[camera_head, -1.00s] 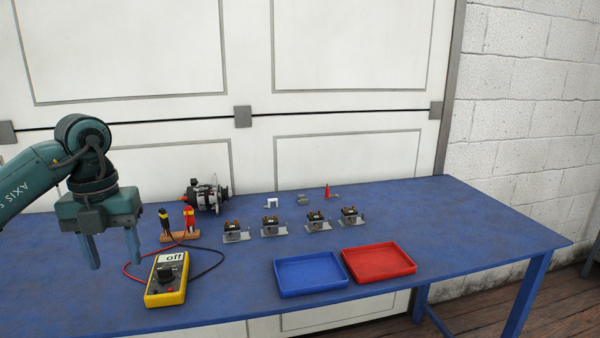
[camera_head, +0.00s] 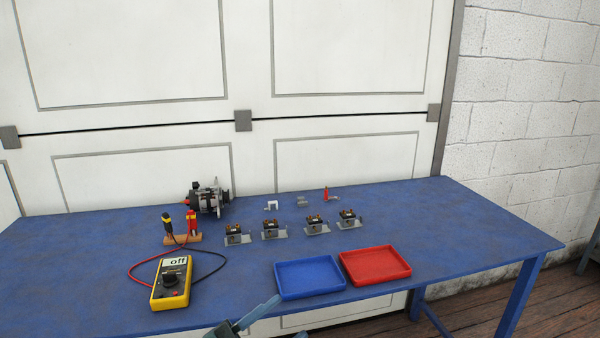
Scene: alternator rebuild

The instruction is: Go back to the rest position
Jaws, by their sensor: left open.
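My left gripper (camera_head: 266,313) shows only in part at the bottom edge of the head view, in front of the table's front edge and below the blue tray. A teal finger points up and right. The gripper is open, and nothing shows between its fingers. Most of it and its arm lie below the picture. My right gripper is not in view.
The blue table (camera_head: 100,250) holds a yellow multimeter (camera_head: 171,283) reading "off", probes in a wooden stand (camera_head: 183,239), an alternator (camera_head: 209,198), several small regulator parts (camera_head: 269,229), a blue tray (camera_head: 310,293) and a red tray (camera_head: 375,279). Both trays look empty.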

